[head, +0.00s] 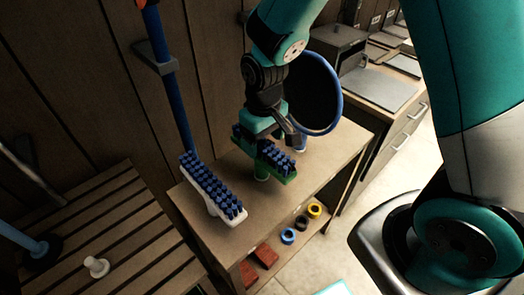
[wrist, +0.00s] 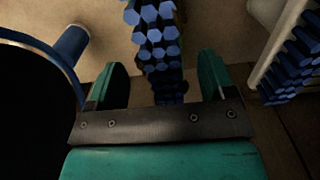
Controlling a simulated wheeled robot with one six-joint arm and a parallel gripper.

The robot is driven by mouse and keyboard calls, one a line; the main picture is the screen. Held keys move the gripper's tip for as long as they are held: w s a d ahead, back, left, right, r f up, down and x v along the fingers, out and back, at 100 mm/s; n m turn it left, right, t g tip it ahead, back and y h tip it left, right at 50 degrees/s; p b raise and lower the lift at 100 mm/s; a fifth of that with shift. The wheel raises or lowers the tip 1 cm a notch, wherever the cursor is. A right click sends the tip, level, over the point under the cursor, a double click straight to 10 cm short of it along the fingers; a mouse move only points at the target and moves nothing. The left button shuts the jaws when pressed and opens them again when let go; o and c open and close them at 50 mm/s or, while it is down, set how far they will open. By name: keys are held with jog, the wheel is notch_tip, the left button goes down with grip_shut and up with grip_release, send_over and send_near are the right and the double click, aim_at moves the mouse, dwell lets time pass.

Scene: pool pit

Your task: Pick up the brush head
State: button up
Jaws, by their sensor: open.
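A green-backed brush head (head: 283,178) with blue bristles is over the cabinet top, bristles up. A pale green socket shows beneath it. My gripper (head: 260,138) is right above its left part and hides some of it. In the wrist view, my gripper (wrist: 162,82) is open, with one teal finger on each side of the blue bristles of this brush head (wrist: 158,38). I see gaps between bristles and fingers. A second brush head (head: 212,190), white-backed with blue bristles, lies to the left; it also shows in the wrist view (wrist: 290,62).
A black round net with a blue rim (head: 338,92) stands close behind my gripper on the right. A blue pole (head: 175,95) leans by the wall. Tape rolls (head: 302,222) and red blocks (head: 266,255) sit on the shelf below. The cabinet top's (head: 345,150) right part is clear.

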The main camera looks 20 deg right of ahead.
jog(key=shift+w+a+f, duration=0.1)
jog(key=shift+w+f, duration=0.05)
jog(key=shift+f, duration=1.1)
jog(key=shift+w+a+f, duration=0.1)
jog(key=shift+f, duration=1.1)
jog(key=shift+f, duration=0.2)
jog(key=c, duration=1.2)
jog(key=shift+o, duration=0.2)
jog(key=shift+r, duration=0.2)
notch_tip(320, 180, up, 20)
jog(key=p, duration=0.1)
jog(key=shift+r+p, duration=0.1)
jog(key=shift+p, duration=0.35)
